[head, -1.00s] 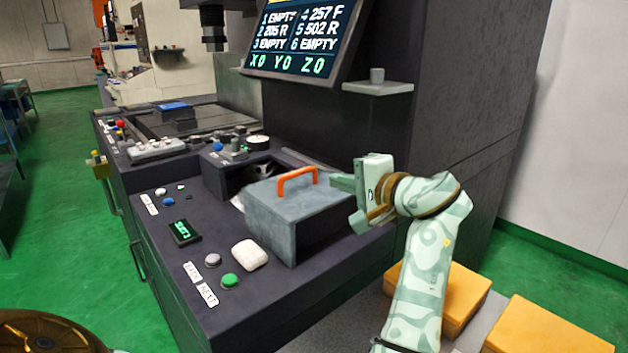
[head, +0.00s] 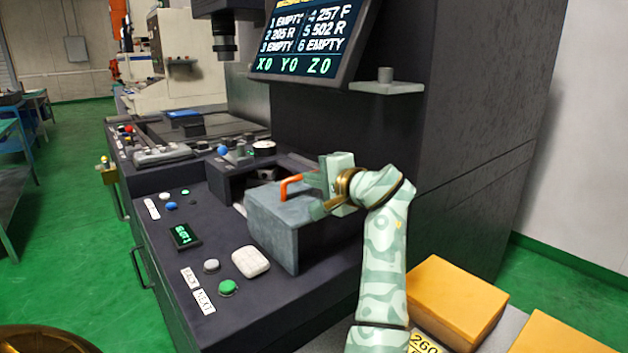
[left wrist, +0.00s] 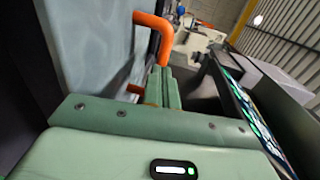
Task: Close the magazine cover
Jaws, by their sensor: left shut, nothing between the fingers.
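The magazine cover (head: 272,226) is a blue-grey box-shaped hood with an orange handle (head: 291,184) on top. It stands on the dark console, with a dark recess (head: 238,188) showing beyond it. My left gripper (head: 308,181) is at the right side of the handle and hides part of it. In the left wrist view the shut, empty fingers (left wrist: 164,86) are close beside the orange handle (left wrist: 154,36), and the cover's grey face (left wrist: 92,45) is at left. I cannot tell whether the fingers touch the handle. My right gripper is not in view.
A screen (head: 305,38) and a shelf with a cup (head: 386,84) are above. Yellow boxes (head: 458,300) lie at lower right, near my arm.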

